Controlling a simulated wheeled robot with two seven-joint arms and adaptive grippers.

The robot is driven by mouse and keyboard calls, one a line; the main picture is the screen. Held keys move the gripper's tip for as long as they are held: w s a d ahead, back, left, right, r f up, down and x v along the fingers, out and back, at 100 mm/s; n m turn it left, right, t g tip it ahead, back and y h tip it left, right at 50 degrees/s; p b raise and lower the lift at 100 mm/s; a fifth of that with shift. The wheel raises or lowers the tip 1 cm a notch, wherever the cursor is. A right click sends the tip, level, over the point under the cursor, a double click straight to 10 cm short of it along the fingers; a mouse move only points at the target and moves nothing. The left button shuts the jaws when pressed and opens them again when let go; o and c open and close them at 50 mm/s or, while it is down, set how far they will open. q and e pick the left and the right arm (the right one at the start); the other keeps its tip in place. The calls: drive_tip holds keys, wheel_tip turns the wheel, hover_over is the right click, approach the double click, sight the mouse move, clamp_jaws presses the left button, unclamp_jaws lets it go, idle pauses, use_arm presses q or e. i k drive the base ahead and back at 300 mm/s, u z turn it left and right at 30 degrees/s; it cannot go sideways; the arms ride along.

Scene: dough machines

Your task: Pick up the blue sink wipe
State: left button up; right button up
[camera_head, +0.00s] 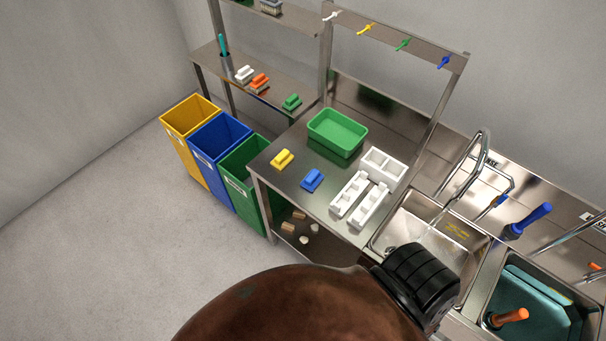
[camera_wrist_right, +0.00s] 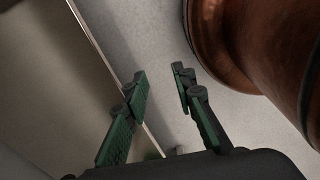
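The blue sink wipe (camera_head: 312,180) is a small blue block with a raised grip. It lies on the steel table (camera_head: 300,205), to the right of a similar yellow wipe (camera_head: 282,159) and left of the white holders. My right gripper (camera_wrist_right: 160,77) shows in the right wrist view with its green-padded fingers apart and nothing between them. The wipe is not seen in that view, and neither gripper shows in the head view. My left gripper is out of view.
A green tub (camera_head: 337,133) and white holders (camera_head: 365,200) stand on the table near the wipe. Yellow, blue (camera_head: 218,148) and green bins stand at the left. A shelf (camera_head: 262,90) holds white, orange and green wipes.

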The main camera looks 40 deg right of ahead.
sight(313, 177)
drive_tip(key=u, duration=0.05)
drive_tip(key=i, duration=0.8)
drive_tip(key=z, duration=2.15)
